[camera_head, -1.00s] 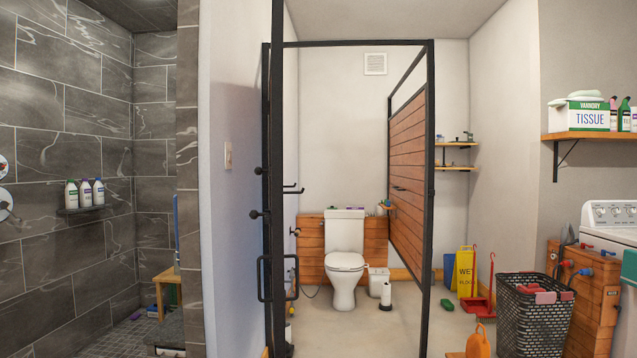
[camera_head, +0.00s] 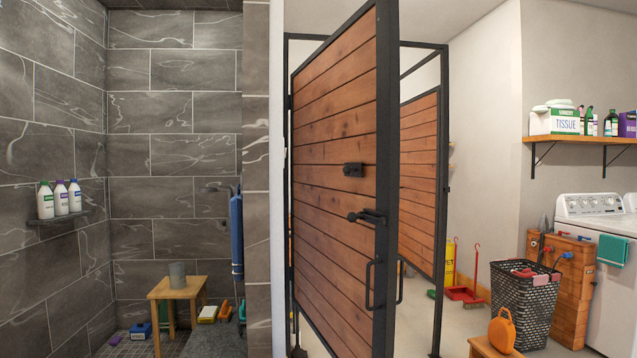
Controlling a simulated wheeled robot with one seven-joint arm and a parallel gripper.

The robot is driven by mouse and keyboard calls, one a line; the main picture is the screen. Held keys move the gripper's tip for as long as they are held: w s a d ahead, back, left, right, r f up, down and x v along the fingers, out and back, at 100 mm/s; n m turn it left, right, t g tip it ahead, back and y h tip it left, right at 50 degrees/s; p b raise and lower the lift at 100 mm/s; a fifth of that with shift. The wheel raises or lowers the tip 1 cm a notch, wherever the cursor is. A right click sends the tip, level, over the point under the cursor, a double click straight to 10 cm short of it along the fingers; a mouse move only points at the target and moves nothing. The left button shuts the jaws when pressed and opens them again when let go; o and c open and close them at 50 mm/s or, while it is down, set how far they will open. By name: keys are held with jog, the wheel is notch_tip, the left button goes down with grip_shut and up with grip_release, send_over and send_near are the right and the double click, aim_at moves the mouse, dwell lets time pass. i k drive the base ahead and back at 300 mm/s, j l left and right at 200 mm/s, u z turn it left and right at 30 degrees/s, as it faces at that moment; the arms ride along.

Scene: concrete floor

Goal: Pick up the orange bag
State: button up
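The orange bag (camera_head: 501,331) is round with a loop handle on top. It stands at the bottom right of the head view, on a low wooden stool or bench (camera_head: 484,348) that the lower frame edge cuts off. A black laundry basket stands just behind it to the right. My gripper and arm do not show in the head view.
A wooden stall door (camera_head: 335,190) with a black frame stands open toward me in the middle. The black basket (camera_head: 524,300), a wooden crate (camera_head: 570,290) and a washing machine (camera_head: 598,225) line the right. A shower with a wooden stool (camera_head: 178,290) is at left.

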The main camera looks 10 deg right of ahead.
aim_at(500, 334)
jog(key=z, duration=1.5)
jog(key=i+l, duration=0.2)
jog(key=i, duration=0.3)
jog(key=i+l+u, duration=0.15)
jog(key=i, duration=0.35)
jog(key=i+l, duration=0.35)
jog(key=i+l+u, duration=0.15)
jog(key=i, duration=0.45)
jog(key=l, duration=0.1)
